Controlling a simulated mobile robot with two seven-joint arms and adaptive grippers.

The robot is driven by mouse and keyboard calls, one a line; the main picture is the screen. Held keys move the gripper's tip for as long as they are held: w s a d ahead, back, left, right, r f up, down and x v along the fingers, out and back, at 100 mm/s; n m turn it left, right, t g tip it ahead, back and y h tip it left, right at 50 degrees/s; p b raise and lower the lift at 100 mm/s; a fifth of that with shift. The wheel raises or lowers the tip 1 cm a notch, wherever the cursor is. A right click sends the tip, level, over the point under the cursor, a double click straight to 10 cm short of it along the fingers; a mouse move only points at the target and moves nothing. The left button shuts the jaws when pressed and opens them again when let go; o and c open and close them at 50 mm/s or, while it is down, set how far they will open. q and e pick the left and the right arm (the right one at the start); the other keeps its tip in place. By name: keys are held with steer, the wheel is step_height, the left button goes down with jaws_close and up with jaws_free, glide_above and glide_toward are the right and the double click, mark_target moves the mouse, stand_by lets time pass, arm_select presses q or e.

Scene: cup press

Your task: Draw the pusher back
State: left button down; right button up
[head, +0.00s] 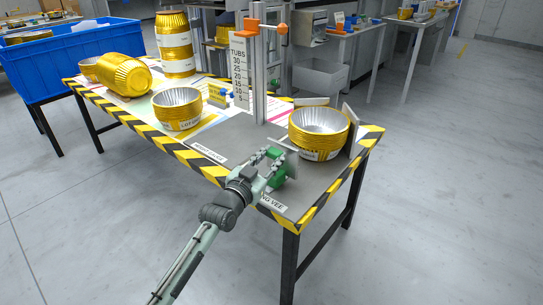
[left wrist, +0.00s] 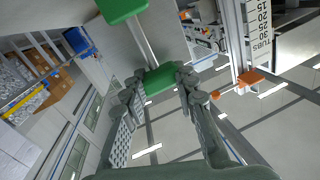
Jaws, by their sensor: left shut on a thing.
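The green pusher (head: 279,180) stands near the front edge of the table, with a grey plate (head: 291,158) between it and a stack of gold foil tubs (head: 319,133). My left gripper (head: 270,163) is at the pusher, its fingers shut on the green part. In the left wrist view the green block (left wrist: 159,78) sits between my fingertips, and a pale rod runs from it to another green part (left wrist: 122,9). Whether the plate touches the tubs cannot be told. My right gripper is not in view.
Upright grey plates stand behind and right of the tub stack. A post with an orange top (head: 262,26) and a TUBS scale (head: 239,72) stands behind. More gold tubs (head: 178,110) are at left. The grey table front between them is clear.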

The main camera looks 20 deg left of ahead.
arm_select(q)
steer(key=shift+s+f, duration=0.1)
steer(key=shift+f, duration=0.05)
steer(key=c, duration=1.2)
jaws_free()
steer(key=shift+s+a, duration=0.1)
steer(key=shift+s, duration=0.1)
steer(key=s, duration=0.4)
steer(key=s+a, duration=0.1)
steer(key=s, duration=0.6)
steer(key=shift+s+a, duration=0.35)
steer(key=shift+a, duration=0.05)
steer(key=s+f+g+y, duration=0.1)
steer(key=s+f+g, duration=0.25)
steer(key=f, duration=0.55)
steer(key=s+f+g+y, duration=0.1)
steer(key=s+f+g, duration=0.25)
steer(key=f, duration=0.55)
steer(key=s+a+f+g, duration=0.1)
steer(key=s+f+g, duration=0.1)
steer(key=s+f, duration=0.2)
steer(key=s+a+f+n+g+y, duration=0.1)
steer(key=s+f+g, duration=0.2)
steer(key=s, duration=0.4)
steer(key=s+a+f+n+g+y, duration=0.1)
steer(key=s+f+g, duration=0.1)
steer(key=s+f, duration=0.4)
steer(key=shift+s+a+g, duration=0.3)
steer(key=shift+s+g, duration=0.05)
steer(key=shift+g, duration=0.05)
